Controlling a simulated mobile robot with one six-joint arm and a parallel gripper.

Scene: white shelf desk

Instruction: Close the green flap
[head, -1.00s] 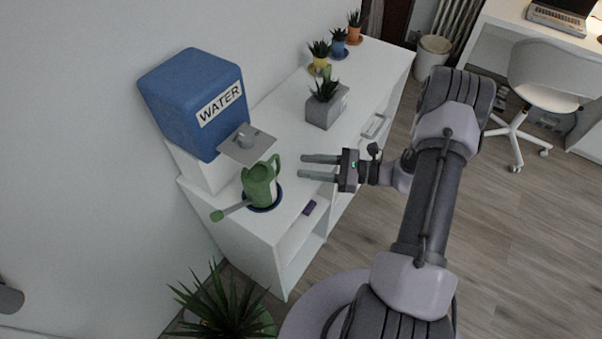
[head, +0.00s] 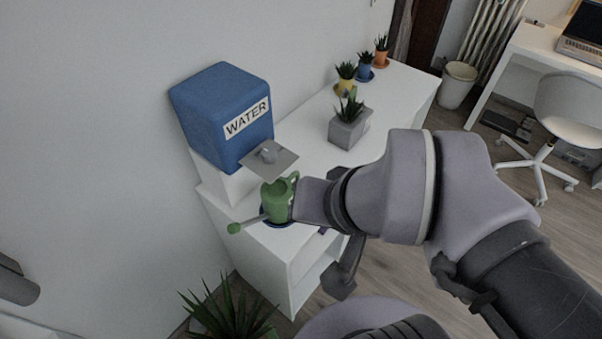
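No green flap can be made out. The green thing in view is a watering can (head: 277,203), standing on a dark blue saucer (head: 262,216) at the near end of the white shelf desk, its spout pointing left. A blue water box (head: 222,118) marked WATER stands behind it, with a grey plate (head: 269,160) and tap jutting out above the can. My arm's end lies just right of the can in the picture and covers part of it. My gripper's fingers cannot be made out behind my arm, so contact with the can cannot be told.
A grey square planter (head: 347,131) and several small potted plants (head: 365,67) stand farther along the desk (head: 300,135). A spiky floor plant (head: 232,312) is below the desk's near end. A white bin (head: 457,85) and white chair (head: 570,110) are at right.

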